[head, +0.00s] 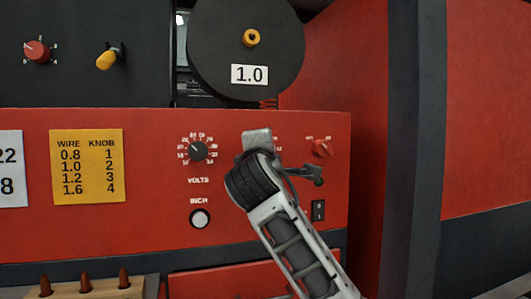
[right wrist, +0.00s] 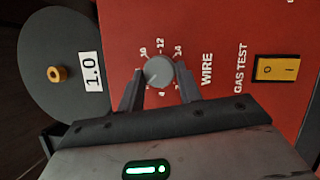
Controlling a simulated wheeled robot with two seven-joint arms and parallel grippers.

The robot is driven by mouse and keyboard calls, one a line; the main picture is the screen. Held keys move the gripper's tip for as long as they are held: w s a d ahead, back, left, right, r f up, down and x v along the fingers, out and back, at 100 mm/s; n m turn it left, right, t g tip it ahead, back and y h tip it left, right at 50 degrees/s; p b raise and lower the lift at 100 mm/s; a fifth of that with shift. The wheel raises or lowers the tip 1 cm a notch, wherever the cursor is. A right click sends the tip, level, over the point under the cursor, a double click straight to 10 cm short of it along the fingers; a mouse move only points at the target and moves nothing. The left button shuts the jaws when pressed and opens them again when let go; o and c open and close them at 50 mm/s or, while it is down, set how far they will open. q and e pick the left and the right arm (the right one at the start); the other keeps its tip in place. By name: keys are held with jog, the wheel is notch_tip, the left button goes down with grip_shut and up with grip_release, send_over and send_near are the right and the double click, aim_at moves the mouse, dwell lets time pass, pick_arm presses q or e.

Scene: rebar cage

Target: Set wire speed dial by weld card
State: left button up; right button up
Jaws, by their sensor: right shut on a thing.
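The wire speed dial (right wrist: 160,72) is a small grey round knob beside the word WIRE in the right wrist view. Numbers 10, 12 and 14 ring it. A pale pointer mark on it seems to face lower left, but the exact number is hard to read. My right gripper (right wrist: 159,88) is shut on the dial, one finger on each side. In the head view my right gripper (head: 257,140) hides the dial. A white weld card (head: 10,170) is cut off at the left edge, showing only "22" and "8". My left gripper is not in view.
A yellow card (head: 87,166) lists wire sizes and knob numbers. The dark spool (head: 205,50) reads 1.0. A yellow gas test switch (right wrist: 277,69) is to the dial's right.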

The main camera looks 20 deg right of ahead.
jog(key=shift+r+m+g+y, duration=0.2)
jog(key=shift+m+g, duration=0.3)
jog(key=shift+m, duration=0.8)
jog(key=shift+r+m+g+y, duration=0.1)
jog(key=shift+m+g+y, duration=0.3)
jog(key=shift+m, duration=0.9)
jog(key=shift+r+m+g+y, duration=0.1)
jog(key=shift+m+g, duration=0.5)
jog(key=shift+m, duration=0.7)
jog(key=o, duration=1)
jog(key=shift+d, duration=0.1)
jog(key=shift+s, duration=0.15)
